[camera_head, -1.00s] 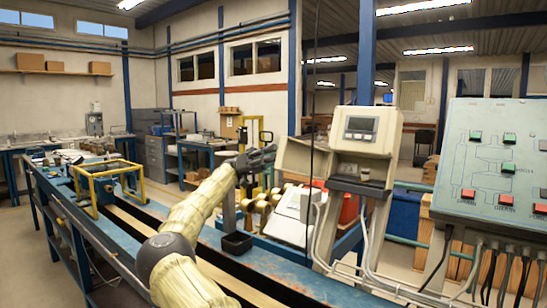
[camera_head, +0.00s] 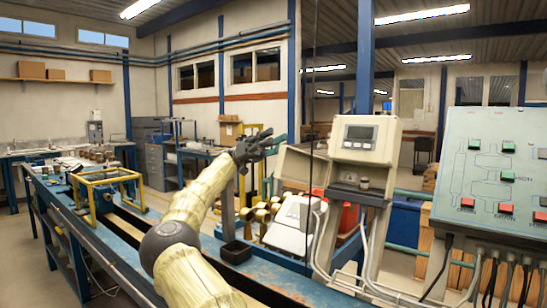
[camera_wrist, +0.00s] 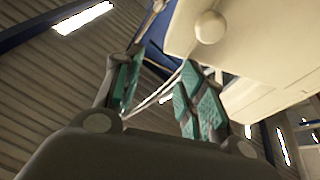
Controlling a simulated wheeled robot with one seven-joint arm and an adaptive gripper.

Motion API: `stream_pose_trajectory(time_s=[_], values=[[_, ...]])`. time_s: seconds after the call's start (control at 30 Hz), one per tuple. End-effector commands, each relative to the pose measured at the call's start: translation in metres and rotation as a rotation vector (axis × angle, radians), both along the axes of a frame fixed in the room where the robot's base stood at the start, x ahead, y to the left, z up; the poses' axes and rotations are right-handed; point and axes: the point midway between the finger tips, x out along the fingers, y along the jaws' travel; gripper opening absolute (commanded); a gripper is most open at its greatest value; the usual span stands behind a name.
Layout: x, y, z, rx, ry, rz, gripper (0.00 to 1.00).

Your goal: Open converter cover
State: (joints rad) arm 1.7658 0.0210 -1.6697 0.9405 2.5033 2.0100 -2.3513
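The converter (camera_head: 362,140) is a beige box with a small grey display, on a stand right of centre in the head view. A beige panel (camera_head: 303,168), which looks like its cover, sticks out from its left side at an angle. My gripper (camera_head: 270,144) is at the panel's upper left edge; I cannot tell whether it touches. In the wrist view, my gripper (camera_wrist: 163,75) has its green-padded fingers apart with nothing held between them. A large beige surface (camera_wrist: 255,45) with a round knob (camera_wrist: 211,27) is just beyond the fingers, at upper right.
A sloped control panel (camera_head: 495,170) with red and green buttons stands at the right, with cables below. A thin dark vertical cable (camera_head: 312,110) hangs before the converter. A yellow frame (camera_head: 107,185) and a small black tray (camera_head: 236,251) are on the blue bench.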

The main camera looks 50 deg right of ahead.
Motion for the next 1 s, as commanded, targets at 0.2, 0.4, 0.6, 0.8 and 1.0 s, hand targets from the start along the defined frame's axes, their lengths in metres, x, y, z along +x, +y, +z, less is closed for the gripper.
stream_pose_trajectory(time_s=[0.2,0.4,0.6,0.8,1.0], values=[[0.000,-0.001,0.025,0.000,-0.001,0.000,0.40],[0.000,-0.001,0.031,0.001,0.000,-0.001,0.40],[0.000,-0.001,0.031,0.001,0.000,-0.001,0.40],[0.000,-0.001,0.031,0.001,0.000,-0.001,0.40],[-0.001,-0.002,0.034,0.008,0.004,0.001,0.40]])
